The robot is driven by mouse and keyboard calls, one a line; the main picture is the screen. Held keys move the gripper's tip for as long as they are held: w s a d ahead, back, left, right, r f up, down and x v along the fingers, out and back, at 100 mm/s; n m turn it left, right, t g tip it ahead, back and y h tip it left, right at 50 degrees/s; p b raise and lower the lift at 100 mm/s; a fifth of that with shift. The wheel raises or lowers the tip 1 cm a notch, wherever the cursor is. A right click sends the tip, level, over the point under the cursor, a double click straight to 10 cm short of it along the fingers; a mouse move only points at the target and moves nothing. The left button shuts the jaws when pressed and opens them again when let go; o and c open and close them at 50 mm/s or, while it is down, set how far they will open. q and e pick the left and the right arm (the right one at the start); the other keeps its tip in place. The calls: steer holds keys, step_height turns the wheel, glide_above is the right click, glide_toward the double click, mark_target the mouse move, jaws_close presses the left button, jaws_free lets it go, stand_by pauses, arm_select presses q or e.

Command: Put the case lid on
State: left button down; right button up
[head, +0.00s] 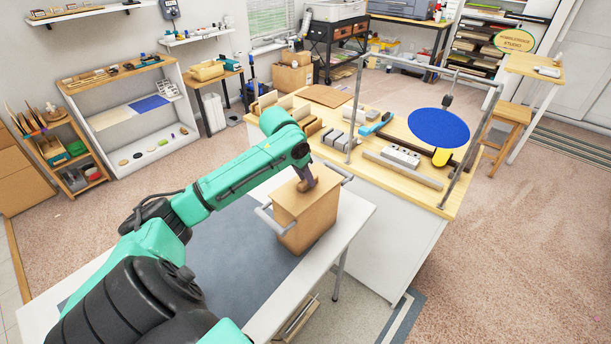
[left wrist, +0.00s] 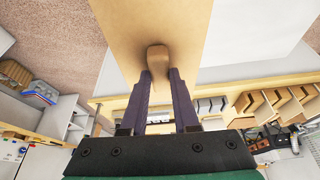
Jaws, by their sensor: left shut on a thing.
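A tan wooden case (head: 308,235) stands upright near the right end of the white table. Its flat wooden lid (head: 292,197) lies at the top of the case; I cannot tell whether it is fully seated or a small gap is left. My left gripper (head: 306,184) reaches down from above and is shut on the knob of the lid. In the left wrist view the rounded wooden knob (left wrist: 158,66) sits between the two dark fingertips (left wrist: 159,80), with the lid face (left wrist: 140,25) beyond it. The inside of the case is hidden. My right gripper is in neither view.
A dark grey mat (head: 230,255) covers much of the white table (head: 340,228). Grey bar handles (head: 270,222) flank the case. Behind it a wooden-topped bench (head: 440,195) carries metal blocks, a blue disc (head: 438,127) and an upright metal frame. Free mat lies left of the case.

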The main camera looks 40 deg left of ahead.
arm_select(q)
steer(key=shift+f+p, duration=0.15)
steer(key=shift+p, duration=0.2)
stand_by(0.7)
steer(key=shift+c, duration=0.5)
jaws_free()
step_height(320, 180, up, 5)
steer(key=p, duration=0.6)
steer(key=shift+f, duration=0.1)
steer(key=shift+r, duration=1.1)
